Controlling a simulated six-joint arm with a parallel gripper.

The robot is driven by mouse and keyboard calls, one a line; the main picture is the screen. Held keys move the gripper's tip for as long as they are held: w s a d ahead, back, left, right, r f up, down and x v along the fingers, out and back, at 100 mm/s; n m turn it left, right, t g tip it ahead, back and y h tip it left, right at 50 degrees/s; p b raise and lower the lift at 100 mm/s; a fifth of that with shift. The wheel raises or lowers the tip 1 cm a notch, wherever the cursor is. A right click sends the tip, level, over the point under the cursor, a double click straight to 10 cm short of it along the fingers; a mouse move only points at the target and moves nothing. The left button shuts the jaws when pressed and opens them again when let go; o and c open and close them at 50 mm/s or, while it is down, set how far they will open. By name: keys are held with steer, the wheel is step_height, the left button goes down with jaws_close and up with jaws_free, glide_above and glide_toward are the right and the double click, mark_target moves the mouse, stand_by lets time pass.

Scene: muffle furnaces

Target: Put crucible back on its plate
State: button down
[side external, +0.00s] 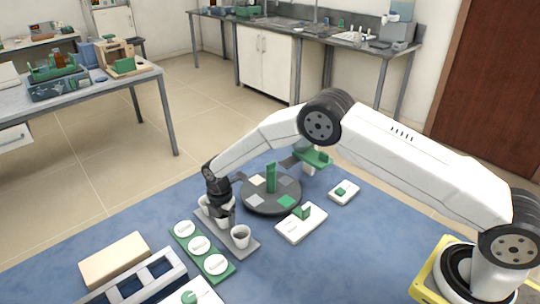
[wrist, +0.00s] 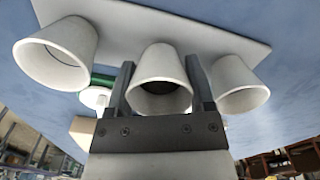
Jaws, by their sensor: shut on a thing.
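A grey plate (side external: 227,239) lies on the blue table with three white crucibles in a row on or over it. In the side view the near crucible (side external: 240,235) stands upright at one end, and the far one (side external: 204,205) is partly behind my gripper. My gripper (side external: 223,213) points down at the middle. In the wrist view its fingers (wrist: 160,62) are shut on the middle crucible (wrist: 160,80), one finger on each side. The plate (wrist: 215,35) shows behind it. The middle crucible's base is at or very near the plate; I cannot tell if they touch.
A green strip (side external: 184,243) with three white discs lies beside the plate. A round dark turntable (side external: 260,203) with an upright green piece is just behind. A white-and-blue rack (side external: 140,284) and a tan block (side external: 114,259) are at front left.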

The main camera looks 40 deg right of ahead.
steer(key=shift+f, duration=0.55)
jaws_free()
steer(key=shift+r, duration=0.15)
stand_by(0.3)
steer(key=shift+r, duration=3.85)
steer(key=s+d+r+m+t, duration=0.1)
steer(key=s+d+r+m, duration=0.85)
steer(key=s+m, duration=0.25)
steer(key=s+d+r+m, duration=0.1)
steer(key=s+d+m, duration=0.1)
steer(key=s+m, duration=0.3)
steer(key=s+d+r+m+t, duration=0.1)
steer(key=s+m, duration=0.4)
steer(key=s, duration=0.5)
steer(key=shift+s+d+m+t, duration=0.2)
steer(key=shift+d+m+t, duration=0.1)
steer(key=shift+d, duration=0.45)
